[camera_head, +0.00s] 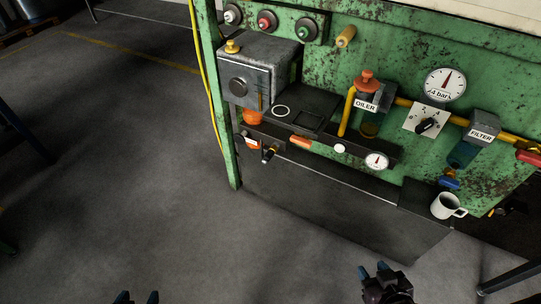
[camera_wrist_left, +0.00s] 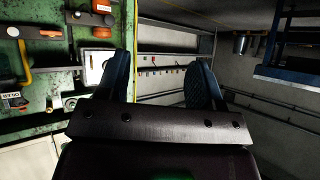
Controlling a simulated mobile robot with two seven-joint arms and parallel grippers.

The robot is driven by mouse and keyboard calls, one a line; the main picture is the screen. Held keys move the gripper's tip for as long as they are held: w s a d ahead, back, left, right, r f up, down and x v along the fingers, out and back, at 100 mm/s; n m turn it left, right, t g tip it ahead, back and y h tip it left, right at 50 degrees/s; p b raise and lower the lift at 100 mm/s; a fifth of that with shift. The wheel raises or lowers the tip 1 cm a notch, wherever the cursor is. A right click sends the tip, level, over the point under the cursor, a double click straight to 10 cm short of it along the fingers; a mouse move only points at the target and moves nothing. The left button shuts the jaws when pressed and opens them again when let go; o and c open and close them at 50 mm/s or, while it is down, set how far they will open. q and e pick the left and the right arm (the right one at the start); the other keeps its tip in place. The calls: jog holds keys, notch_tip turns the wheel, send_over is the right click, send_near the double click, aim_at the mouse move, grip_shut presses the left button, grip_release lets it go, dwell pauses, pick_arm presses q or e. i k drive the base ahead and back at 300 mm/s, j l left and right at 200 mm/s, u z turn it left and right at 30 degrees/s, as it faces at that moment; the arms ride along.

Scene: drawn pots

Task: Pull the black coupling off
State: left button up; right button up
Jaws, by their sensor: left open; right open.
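A small black fitting (camera_head: 268,154), which looks like the black coupling, sticks out below the left end of the shelf on the green panel in the head view. It has a yellow-orange part beside it; its exact joint is too small to make out. My left gripper (camera_head: 136,297) shows only its blue fingertips at the bottom edge, well below and left of the fitting. In the left wrist view its two fingers (camera_wrist_left: 160,82) are apart with nothing between them. My right gripper (camera_head: 374,270) is open and empty over the floor, below and right of the fitting.
The green panel (camera_head: 320,70) carries a grey box (camera_head: 258,72), an oiler (camera_head: 368,98), a pressure gauge (camera_head: 445,84) and a filter (camera_head: 482,132). A white mug (camera_head: 446,205) stands at the shelf's right. A yellow hose (camera_head: 207,90) runs down the left post.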

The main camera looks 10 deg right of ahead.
aim_at(272, 150)
jog(key=z, duration=0.95)
jog(key=j+z, duration=0.45)
jog(key=i+j+z, duration=0.1)
jog(key=j+z, duration=0.15)
jog(key=z, duration=0.25)
jog(key=j+z, duration=0.25)
jog(key=j, duration=0.15)
jog(key=k+j+z, duration=0.15)
jog(key=j+z, duration=0.15)
jog(key=k+j+z, duration=0.1)
jog(key=j, duration=0.2)
jog(key=j+z, duration=0.15)
jog(key=j, duration=0.15)
jog(key=k+j+z, duration=0.1)
jog(key=k+j, duration=0.15)
jog(key=j, duration=0.15)
jog(key=k+j+z, duration=0.1)
jog(key=j, duration=0.25)
jog(key=k+j, duration=0.4)
jog(key=j, duration=0.2)
jog(key=k+j, duration=0.15)
jog(key=j, duration=0.25)
jog(key=k+j, duration=0.2)
jog(key=j, duration=0.2)
jog(key=k+j+z, duration=0.1)
jog(key=j, duration=0.3)
jog(key=k, duration=0.1)
